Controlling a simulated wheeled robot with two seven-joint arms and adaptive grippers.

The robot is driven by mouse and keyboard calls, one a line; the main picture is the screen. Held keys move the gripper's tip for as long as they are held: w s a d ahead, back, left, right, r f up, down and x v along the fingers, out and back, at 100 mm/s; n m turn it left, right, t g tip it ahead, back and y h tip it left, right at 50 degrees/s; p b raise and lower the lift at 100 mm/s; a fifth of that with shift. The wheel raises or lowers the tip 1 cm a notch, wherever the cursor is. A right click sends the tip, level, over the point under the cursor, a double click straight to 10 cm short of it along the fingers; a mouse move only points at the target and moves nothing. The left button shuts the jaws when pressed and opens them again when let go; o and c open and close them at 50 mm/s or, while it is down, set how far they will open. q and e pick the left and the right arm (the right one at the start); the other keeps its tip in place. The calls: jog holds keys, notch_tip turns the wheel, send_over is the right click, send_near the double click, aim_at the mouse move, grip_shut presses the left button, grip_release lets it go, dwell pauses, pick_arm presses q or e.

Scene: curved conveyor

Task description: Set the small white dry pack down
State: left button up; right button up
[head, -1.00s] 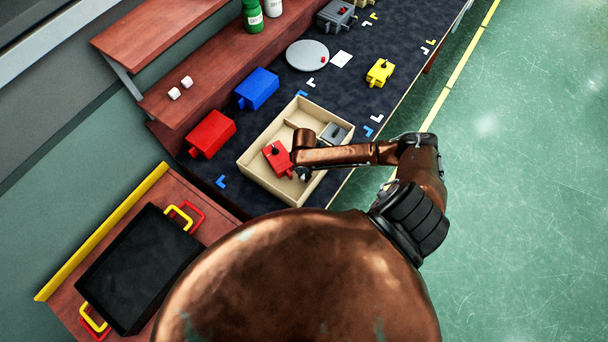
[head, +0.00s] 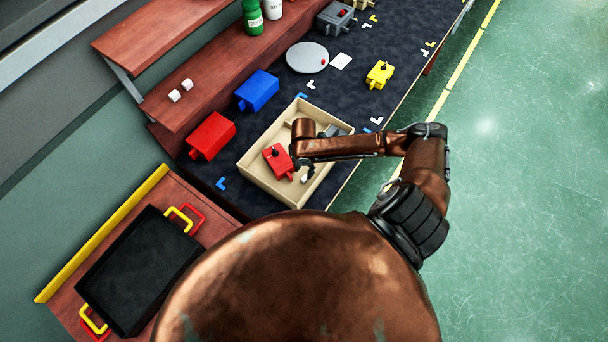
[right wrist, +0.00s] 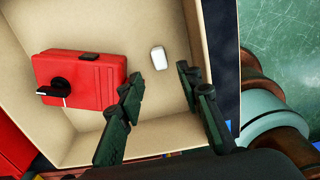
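The small white dry pack (right wrist: 159,57) lies on the floor of the cardboard box (right wrist: 152,134) in the right wrist view. It also shows as a small white spot in the head view (head: 304,175). My right gripper (right wrist: 160,82) is open and empty; its two dark fingers are spread apart, and the pack lies just past the tips, apart from them. In the head view my right gripper (head: 301,164) is over the box, mostly hidden under my wrist. My left gripper is not in view.
A red part with a black knob (right wrist: 80,78) lies in the box beside the pack. A grey part (head: 333,130) is in another compartment. Red (head: 211,135) and blue (head: 257,90) blocks stand left of the box. A black tray (head: 137,270) is at lower left.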

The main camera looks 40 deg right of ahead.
aim_at(304, 178)
jog(key=shift+r, duration=2.75)
